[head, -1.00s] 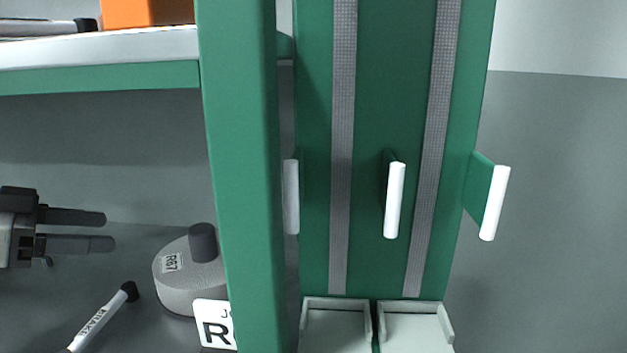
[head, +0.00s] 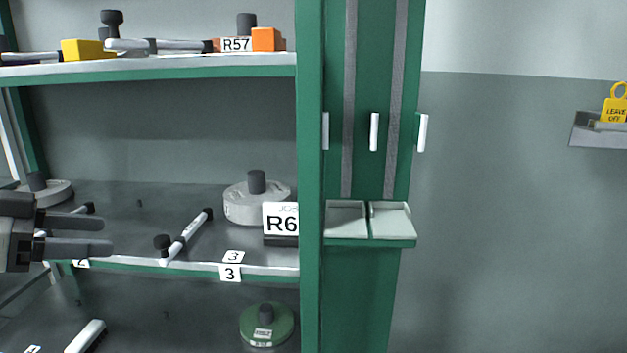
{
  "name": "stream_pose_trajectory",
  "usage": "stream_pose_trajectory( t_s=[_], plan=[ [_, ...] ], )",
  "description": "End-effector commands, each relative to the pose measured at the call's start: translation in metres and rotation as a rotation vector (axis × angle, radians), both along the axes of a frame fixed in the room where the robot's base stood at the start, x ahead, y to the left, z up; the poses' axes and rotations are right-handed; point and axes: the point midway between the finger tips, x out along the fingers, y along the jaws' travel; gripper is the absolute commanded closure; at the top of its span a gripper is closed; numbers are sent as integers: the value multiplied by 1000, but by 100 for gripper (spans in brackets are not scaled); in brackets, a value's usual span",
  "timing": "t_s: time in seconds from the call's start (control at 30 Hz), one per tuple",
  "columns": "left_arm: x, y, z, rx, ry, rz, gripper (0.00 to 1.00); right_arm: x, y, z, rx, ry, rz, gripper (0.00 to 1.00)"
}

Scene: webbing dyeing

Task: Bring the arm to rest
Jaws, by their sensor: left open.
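My left gripper (head: 108,233) comes in from the left edge, in front of the shelf rack. Its two dark fingers are apart with nothing between them. The rest of the left arm is out of the picture. My right gripper is not in view.
A green rack holds an upper shelf (head: 190,72) and a middle shelf (head: 150,208) with a grey knobbed weight (head: 240,205) and a white-and-black rod (head: 185,238). A green post (head: 312,180) and trays (head: 391,221) stand right.

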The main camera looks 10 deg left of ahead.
Motion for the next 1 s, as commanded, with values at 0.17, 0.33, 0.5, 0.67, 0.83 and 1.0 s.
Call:
stream_pose_trajectory(
  t_s=[0.17, 0.33, 0.5, 0.67, 0.83, 1.0],
  plan=[
    [14, -1, -44, -20, 65, 78, 36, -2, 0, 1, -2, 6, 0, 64],
    [23, -4, -91, -29, 126, 158, 36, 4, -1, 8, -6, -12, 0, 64],
    [24, -15, -153, -29, 195, 252, 36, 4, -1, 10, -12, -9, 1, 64],
    [6, -44, -234, -19, 271, 356, 36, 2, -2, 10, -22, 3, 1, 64],
    [-49, -115, -316, 4, 306, 449, 36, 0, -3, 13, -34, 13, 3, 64],
    [-93, -182, -334, 1, 267, 472, 36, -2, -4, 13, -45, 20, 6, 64]
  ],
)
